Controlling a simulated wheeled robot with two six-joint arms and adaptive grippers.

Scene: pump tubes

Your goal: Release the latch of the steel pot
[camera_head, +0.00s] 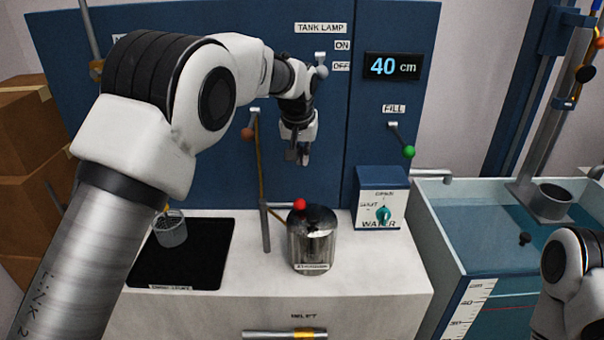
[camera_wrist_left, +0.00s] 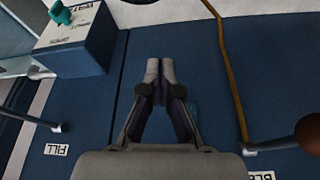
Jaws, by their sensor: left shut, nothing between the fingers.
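The steel pot (camera_head: 312,245) stands upright on the white counter, with a dark lid and a label low on its front. A red ball knob (camera_head: 299,204) sits at the pot's upper left edge, at the end of a thin bar from a grey post (camera_head: 265,228); this looks like the latch. My left gripper (camera_head: 303,160) is above and behind the pot, in front of the blue panel, pointing down. It is shut and empty, apart from the knob. Its fingers also show in the left wrist view (camera_wrist_left: 160,72). The pot is not clearly visible there.
A black mat (camera_head: 205,262) with a mesh cup (camera_head: 171,230) lies left of the pot. The water control box (camera_head: 382,198) stands to the right, beside a water tank (camera_head: 480,222). Levers with brown (camera_head: 247,133) and green (camera_head: 409,151) knobs project from the panel.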

